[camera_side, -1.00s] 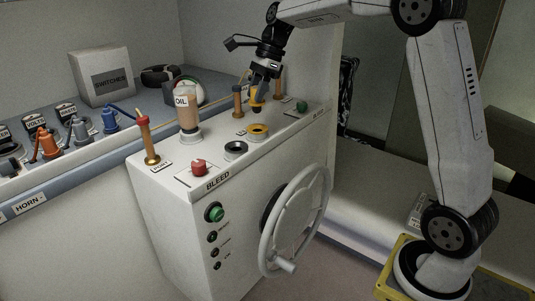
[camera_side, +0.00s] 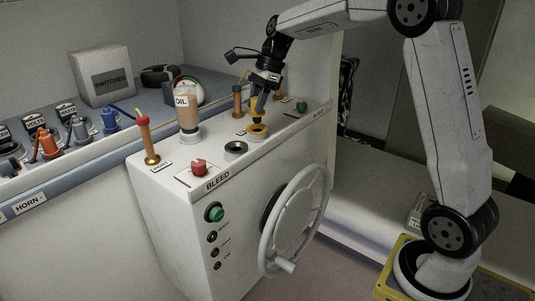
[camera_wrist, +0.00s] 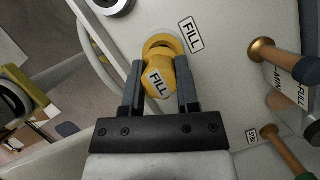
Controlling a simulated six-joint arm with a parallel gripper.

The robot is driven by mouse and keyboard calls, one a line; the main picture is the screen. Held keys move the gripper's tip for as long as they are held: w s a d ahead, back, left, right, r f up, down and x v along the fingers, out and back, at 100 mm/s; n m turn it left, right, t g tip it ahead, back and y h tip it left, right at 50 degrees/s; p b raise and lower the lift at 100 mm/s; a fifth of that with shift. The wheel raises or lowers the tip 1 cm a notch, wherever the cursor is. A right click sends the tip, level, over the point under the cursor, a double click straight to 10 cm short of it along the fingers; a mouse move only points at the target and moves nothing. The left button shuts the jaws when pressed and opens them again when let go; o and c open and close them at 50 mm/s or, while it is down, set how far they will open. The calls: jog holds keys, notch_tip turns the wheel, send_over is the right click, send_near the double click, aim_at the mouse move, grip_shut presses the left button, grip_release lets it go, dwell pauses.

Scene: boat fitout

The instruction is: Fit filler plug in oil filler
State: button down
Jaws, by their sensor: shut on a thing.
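The yellow filler plug (camera_wrist: 157,82), labelled FILL, is between the two dark fingers of my gripper (camera_wrist: 160,92), which is shut on it. In the side view my gripper (camera_side: 258,112) points down over the console top. The oil filler (camera_side: 258,134) is a yellow ring on that top, directly below the fingertips. In the wrist view the filler (camera_wrist: 164,42) shows just beyond the plug, which partly covers it. The plug's lower end is hidden, so I cannot tell whether it touches the filler or is just above it.
Orange posts (camera_side: 237,102) and an OIL bottle (camera_side: 188,115) stand behind and left of my gripper. A dark-rimmed port (camera_side: 235,149) and a red knob (camera_side: 199,167) are nearer the front left. A green button (camera_side: 302,107) is to the right. The steering wheel (camera_side: 294,222) is on the console's front.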

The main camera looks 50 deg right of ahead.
aim_at(257, 115)
jog(key=shift+f, duration=0.25)
jog(key=shift+f, duration=1.4)
jog(key=shift+f, duration=0.25)
jog(key=shift+c, duration=1.4)
grip_release()
jog(key=v, duration=0.7)
jog(key=shift+d+r, duration=0.2)
jog(key=shift+r, duration=0.15)
jog(key=shift+s+f, duration=0.1)
jog(key=shift+s, duration=0.05)
